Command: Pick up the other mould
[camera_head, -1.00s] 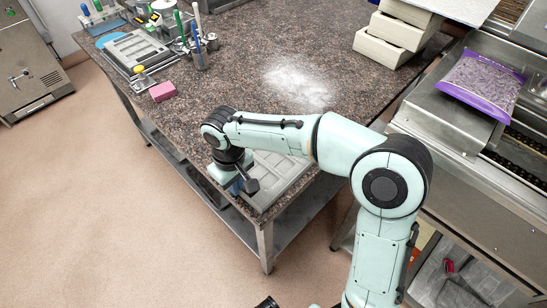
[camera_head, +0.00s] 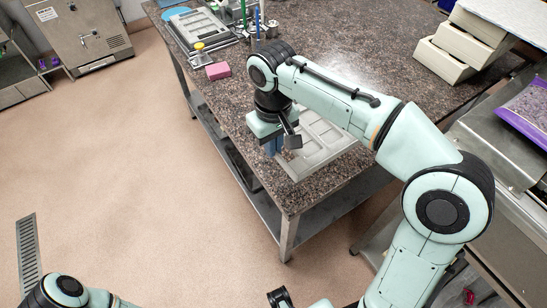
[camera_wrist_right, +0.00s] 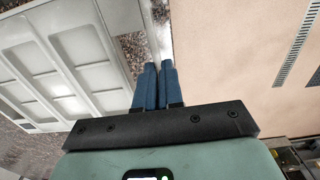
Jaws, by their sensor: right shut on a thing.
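A pale grey mould (camera_head: 322,143) with rectangular cavities is at the near corner of the speckled table, partly hidden behind my right arm. My right gripper (camera_head: 274,146) is shut on its left edge. In the right wrist view the mould (camera_wrist_right: 62,48) fills the upper left, and the blue fingers (camera_wrist_right: 158,82) are close together at its rim. I cannot tell how far it is above the table top. A second grey mould (camera_head: 203,27) lies at the table's far left end, away from both grippers.
A pink block (camera_head: 218,71) and a yellow-topped jar (camera_head: 199,47) are near the table's left edge. Cream boxes (camera_head: 452,60) are stacked at the back right. White powder (camera_head: 340,67) lies mid-table. Open floor (camera_head: 130,150) is left of the table.

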